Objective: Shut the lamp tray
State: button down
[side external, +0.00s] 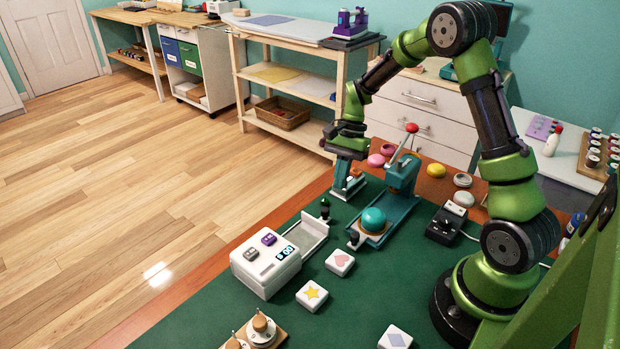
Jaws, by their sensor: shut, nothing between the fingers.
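The lamp tray (308,232) is a pale drawer pulled out from the white box-shaped lamp unit (262,272), which has small purple and grey blocks on top and a lit display. A dark upright knob (325,209) stands at the tray's outer end. My gripper (346,194) points down just beyond that knob, up and right of it in the picture. It is shut and empty. It looks close to the knob, but I cannot tell whether they touch.
A teal press (402,182) with a red-tipped lever and a teal dome (373,219) stands right of the tray. White tiles (340,262) lie in front. Pink and yellow round pieces (436,171) lie behind. The green mat (190,318) is clear at lower left.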

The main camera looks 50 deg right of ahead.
jog(key=a, duration=0.1)
jog(key=a+f, duration=0.1)
jog(key=a, duration=0.1)
jog(key=shift+s+a+f, duration=0.15)
jog(key=shift+s+a, duration=0.05)
jog(key=shift+s, duration=0.15)
jog(key=shift+s+a, duration=0.1)
jog(key=shift+a, duration=0.45)
send_over(303, 234)
jog(key=shift+a, duration=0.1)
